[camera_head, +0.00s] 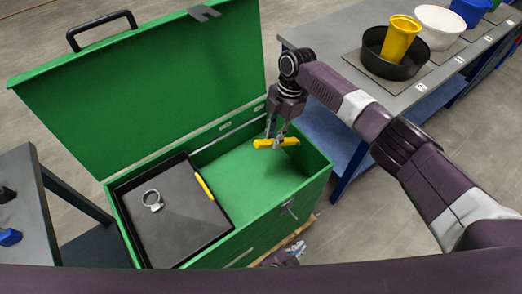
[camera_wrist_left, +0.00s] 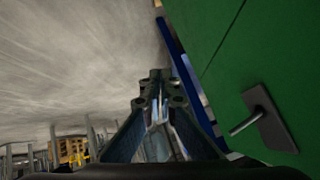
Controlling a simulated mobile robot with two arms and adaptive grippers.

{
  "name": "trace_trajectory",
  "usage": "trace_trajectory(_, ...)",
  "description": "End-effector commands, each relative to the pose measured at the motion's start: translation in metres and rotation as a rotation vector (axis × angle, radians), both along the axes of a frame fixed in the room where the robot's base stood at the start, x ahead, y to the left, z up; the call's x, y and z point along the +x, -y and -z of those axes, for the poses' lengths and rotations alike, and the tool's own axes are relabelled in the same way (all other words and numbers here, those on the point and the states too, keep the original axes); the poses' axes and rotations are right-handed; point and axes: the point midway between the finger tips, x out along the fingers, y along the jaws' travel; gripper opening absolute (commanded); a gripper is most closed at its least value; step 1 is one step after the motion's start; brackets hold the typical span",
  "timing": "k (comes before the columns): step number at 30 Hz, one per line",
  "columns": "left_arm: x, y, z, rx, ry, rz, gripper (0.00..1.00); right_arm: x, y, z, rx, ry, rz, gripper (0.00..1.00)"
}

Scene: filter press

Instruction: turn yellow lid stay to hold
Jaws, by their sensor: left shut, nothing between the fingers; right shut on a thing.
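A green chest (camera_head: 245,238) stands with its lid (camera_head: 150,88) raised. My right gripper (camera_head: 276,141) is shut on a yellow bar (camera_head: 291,142) inside the chest's right end, near the rim. A second yellow bar (camera_head: 204,186) lies along the right edge of a black tray inside the chest. I cannot tell for certain which yellow bar is the lid stay. My left gripper (camera_head: 291,256) is low outside the chest's front, shut and empty. Its closed fingers (camera_wrist_left: 157,95) show in the left wrist view, left of the green front panel (camera_wrist_left: 225,65).
The black tray (camera_head: 180,222) holds a metal ring clamp (camera_head: 152,200). A latch (camera_head: 289,209) sits on the chest's front; a dark latch (camera_wrist_left: 270,118) shows in the left wrist view. A grey bench (camera_head: 340,40) with bowls stands at right, another table (camera_head: 20,200) at left.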

Motion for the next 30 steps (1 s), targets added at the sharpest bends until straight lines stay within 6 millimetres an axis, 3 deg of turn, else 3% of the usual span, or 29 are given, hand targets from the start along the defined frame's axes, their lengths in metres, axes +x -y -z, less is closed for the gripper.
trace_trajectory(1, 0.023, 0.018, -0.032, -0.023, 0.094, 0.051, 0.00, 0.001, 0.000, -0.001, 0.000, 0.001, 0.000, 0.00)
trace_trajectory(6, 0.067, 0.063, -0.128, -0.086, 0.359, 0.194, 0.00, 0.001, 0.000, -0.001, 0.000, 0.001, 0.000, 0.00)
trace_trajectory(10, 0.090, 0.084, -0.199, -0.134, 0.524, 0.262, 0.00, 0.001, 0.000, -0.001, 0.000, 0.001, 0.000, 0.00)
trace_trajectory(12, 0.113, 0.077, -0.227, -0.182, 0.539, 0.227, 0.00, 0.001, 0.000, 0.000, 0.000, 0.001, 0.000, 0.00)
trace_trajectory(17, 0.148, 0.043, -0.217, -0.253, 0.386, 0.062, 0.00, 0.001, 0.001, -0.001, -0.001, 0.002, 0.000, 0.00)
trace_trajectory(24, 0.196, -0.026, -0.187, -0.395, 0.095, -0.259, 0.00, 0.001, 0.000, -0.001, 0.000, 0.001, 0.000, 0.00)
trace_trajectory(30, 0.215, -0.081, -0.160, -0.593, -0.220, -0.594, 0.00, 0.001, 0.001, -0.001, -0.001, 0.002, 0.000, 0.00)
